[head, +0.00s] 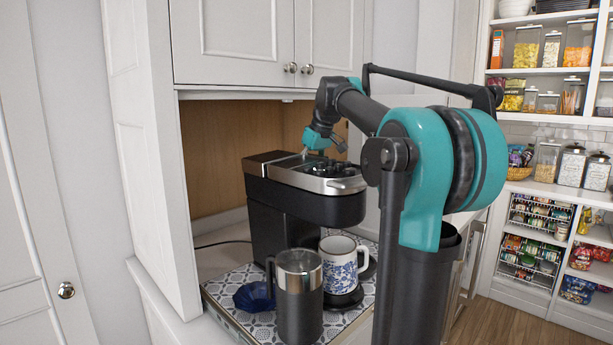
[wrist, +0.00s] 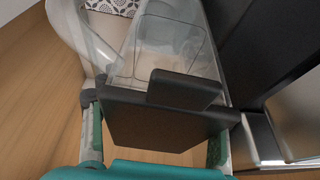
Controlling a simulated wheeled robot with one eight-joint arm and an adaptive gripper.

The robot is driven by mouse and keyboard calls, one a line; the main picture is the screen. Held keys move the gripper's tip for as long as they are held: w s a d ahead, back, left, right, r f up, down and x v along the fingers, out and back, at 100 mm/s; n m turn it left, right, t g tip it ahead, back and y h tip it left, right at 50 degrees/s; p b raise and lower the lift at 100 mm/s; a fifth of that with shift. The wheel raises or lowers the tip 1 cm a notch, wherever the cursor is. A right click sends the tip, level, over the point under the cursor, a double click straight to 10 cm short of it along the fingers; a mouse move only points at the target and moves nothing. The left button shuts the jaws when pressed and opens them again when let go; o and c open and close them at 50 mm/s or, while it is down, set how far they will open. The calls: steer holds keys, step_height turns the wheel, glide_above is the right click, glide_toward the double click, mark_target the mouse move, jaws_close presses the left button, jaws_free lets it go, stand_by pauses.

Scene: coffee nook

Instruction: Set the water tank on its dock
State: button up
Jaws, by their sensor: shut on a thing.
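The water tank (wrist: 165,45) is a clear container with a black lid (wrist: 165,123) and a raised black block on it. My gripper (wrist: 160,115) is shut on the tank at its lid, with one finger on each side in the wrist view. The tank is beside the black wall of the coffee machine (wrist: 258,40). In the head view my gripper (head: 326,141) is behind the top of the coffee machine (head: 290,215), which hides the tank. The dock is not clearly visible, so I cannot tell whether the tank touches it.
Cabinet doors (head: 245,40) hang above. A wooden back panel (head: 225,150) closes the nook behind.

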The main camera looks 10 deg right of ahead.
steer(key=shift+a, duration=0.1)
steer(key=o, duration=2)
steer(key=shift+c, duration=0.2)
steer(key=v, duration=1.2)
